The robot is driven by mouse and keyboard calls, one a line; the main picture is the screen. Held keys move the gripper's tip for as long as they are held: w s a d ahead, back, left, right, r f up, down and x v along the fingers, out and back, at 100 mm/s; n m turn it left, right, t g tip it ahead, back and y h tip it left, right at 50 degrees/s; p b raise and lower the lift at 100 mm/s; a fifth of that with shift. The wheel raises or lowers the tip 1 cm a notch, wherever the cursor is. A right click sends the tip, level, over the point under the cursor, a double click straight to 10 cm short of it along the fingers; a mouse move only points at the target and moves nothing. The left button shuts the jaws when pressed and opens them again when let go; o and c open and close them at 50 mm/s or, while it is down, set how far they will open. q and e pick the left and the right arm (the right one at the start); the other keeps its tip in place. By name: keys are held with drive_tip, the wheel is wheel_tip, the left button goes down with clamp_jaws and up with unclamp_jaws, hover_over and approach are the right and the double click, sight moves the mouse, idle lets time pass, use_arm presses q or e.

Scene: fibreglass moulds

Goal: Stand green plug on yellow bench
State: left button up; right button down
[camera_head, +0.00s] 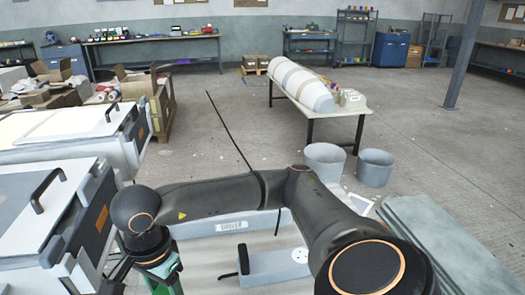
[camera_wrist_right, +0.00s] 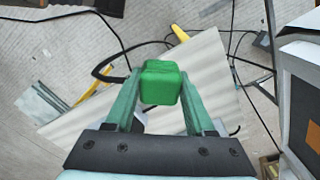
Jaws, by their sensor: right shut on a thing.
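The green plug (camera_wrist_right: 160,82) is a small block with rounded edges. In the right wrist view it sits between the two green fingers of my right gripper (camera_wrist_right: 159,92), which is shut on it. In the head view my right arm reaches across to the lower left, and its gripper (camera_head: 164,278) is cut off by the bottom edge; the plug cannot be made out there. No bench that is clearly yellow shows. Yellow bars (camera_wrist_right: 96,88) show beyond the plug in the wrist view; I cannot tell what they belong to. My left gripper is not in view.
White-topped cabinets with black handles (camera_head: 45,190) stand close at the left. Grey tubs (camera_head: 375,168) stand on the floor ahead, before a table (camera_head: 358,103) bearing a long mould (camera_head: 300,85). A pale sheet (camera_wrist_right: 205,75) and dark cables lie below the gripper. Open floor lies right.

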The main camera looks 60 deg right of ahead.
drive_tip(key=shift+d+f+m, duration=0.2)
drive_tip(key=shift+f+m, duration=0.35)
drive_tip(key=shift+m, duration=0.45)
drive_tip(key=w+d+f, duration=0.2)
drive_tip(key=w+f, duration=0.1)
drive_tip(key=w, duration=0.1)
drive_tip(key=w+d+f+b, duration=0.1)
drive_tip(key=w+d+f, duration=0.1)
drive_tip(key=w+f, duration=0.1)
drive_tip(key=w+d+f, duration=0.3)
drive_tip(key=w, duration=0.1)
drive_tip(key=shift+w+d+f, duration=0.1)
drive_tip(key=shift+w+f, duration=0.2)
drive_tip(key=shift+f, duration=0.1)
drive_tip(key=shift+w+f+b, duration=0.1)
drive_tip(key=shift+f+b, duration=0.25)
drive_tip(key=shift+f, duration=1.3)
drive_tip(key=shift+f, duration=0.1)
drive_tip(key=shift+c, duration=1.3)
unclamp_jaws()
